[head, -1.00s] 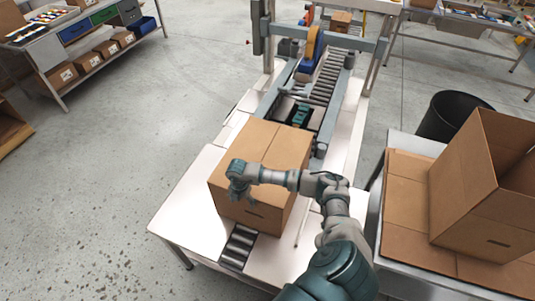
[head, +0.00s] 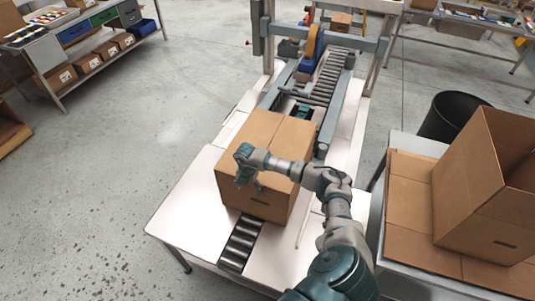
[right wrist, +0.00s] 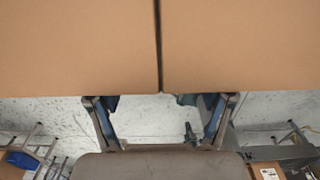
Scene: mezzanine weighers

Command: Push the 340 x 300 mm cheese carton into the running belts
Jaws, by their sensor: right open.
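The closed brown cheese carton (head: 268,130) stands upright on the white table (head: 185,215), over the roller strip (head: 241,240), in front of the case sealer's entrance. The running belts (head: 302,111) show only in part beyond its far edge; whether the carton touches them I cannot tell. My right gripper (head: 249,186) is open and empty at the carton's near face, pointing down; contact is unclear. In the right wrist view the carton (right wrist: 80,50) fills the upper half with its centre seam, and the gripper (right wrist: 161,104) has its fingers wide apart. My left gripper is not in view.
An open, empty carton (head: 490,195) stands on a side table at right, with a black bin (head: 452,115) behind it. An outfeed roller conveyor (head: 328,78) runs away beyond the sealer. The floor at left is clear.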

